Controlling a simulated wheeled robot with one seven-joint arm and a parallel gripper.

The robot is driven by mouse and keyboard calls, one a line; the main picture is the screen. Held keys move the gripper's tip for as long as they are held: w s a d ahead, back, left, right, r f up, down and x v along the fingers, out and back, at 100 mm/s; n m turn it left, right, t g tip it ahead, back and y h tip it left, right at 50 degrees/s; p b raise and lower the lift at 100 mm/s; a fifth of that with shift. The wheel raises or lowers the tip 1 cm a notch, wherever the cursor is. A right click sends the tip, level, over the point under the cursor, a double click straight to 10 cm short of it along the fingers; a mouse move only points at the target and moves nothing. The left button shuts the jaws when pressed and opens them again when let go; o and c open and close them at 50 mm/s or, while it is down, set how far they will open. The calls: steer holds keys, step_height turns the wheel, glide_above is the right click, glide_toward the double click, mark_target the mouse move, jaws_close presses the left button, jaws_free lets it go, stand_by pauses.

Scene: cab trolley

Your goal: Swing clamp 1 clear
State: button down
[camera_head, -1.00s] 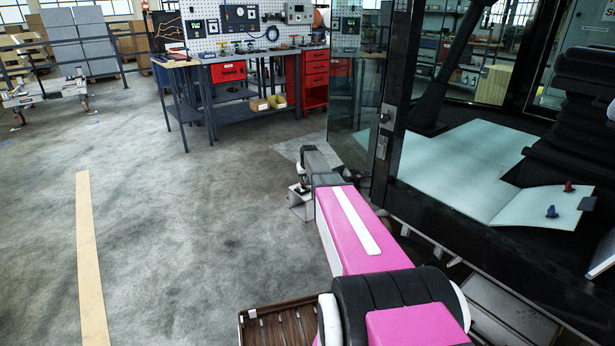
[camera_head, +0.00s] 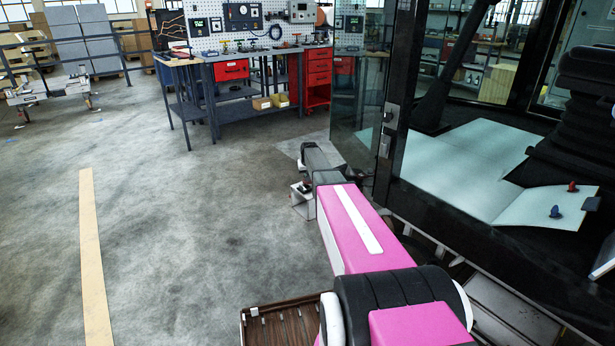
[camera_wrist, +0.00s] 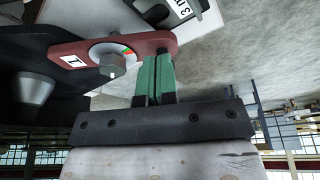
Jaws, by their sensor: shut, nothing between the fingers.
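Clamp 1 (camera_wrist: 98,56) is a red bar with a white label reading 1, a hex bolt and a round dial with a coloured scale, in the wrist view. My gripper (camera_wrist: 158,58) has green fingers pressed together with nothing between them. The fingertips are at the bar's right end, overlapping its edge in the picture; I cannot tell whether they touch it. In the head view my pink arm reaches away from me, and its far end hides the fingers and the clamp.
A white part labelled 3 (camera_wrist: 181,8) lies beyond the bar. A grey cone-shaped part (camera_wrist: 34,90) is at left. In the head view, the cab (camera_head: 450,215) with its glass door (camera_head: 355,100) stands close right of my arm. Open floor (camera_head: 210,230) lies left; a workbench (camera_head: 250,110) stands behind.

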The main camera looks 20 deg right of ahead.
steer(key=shift+w+a+m+h, duration=0.1)
steer(key=shift+w+m+h, duration=0.4)
steer(key=shift+m, duration=0.5)
steer(key=shift+w+m, duration=0.4)
steer(key=shift+m, duration=0.1)
steer(key=shift+w+m+h, duration=0.3)
steer(key=shift+w+m, duration=0.15)
steer(key=shift+m, duration=0.35)
steer(key=shift+w+m+g, duration=0.15)
steer(key=shift+m+g, duration=0.15)
steer(key=shift+w+d+m+g+h, duration=0.3)
steer(key=shift+w+m, duration=0.3)
steer(key=shift+m, duration=0.55)
steer(key=shift+w+d+m+g+h, duration=0.25)
steer(key=shift+w+m, duration=0.3)
steer(key=shift+m, duration=0.6)
steer(key=shift+w+d, duration=0.25)
steer(key=shift+w, duration=0.1)
stand_by(2.8)
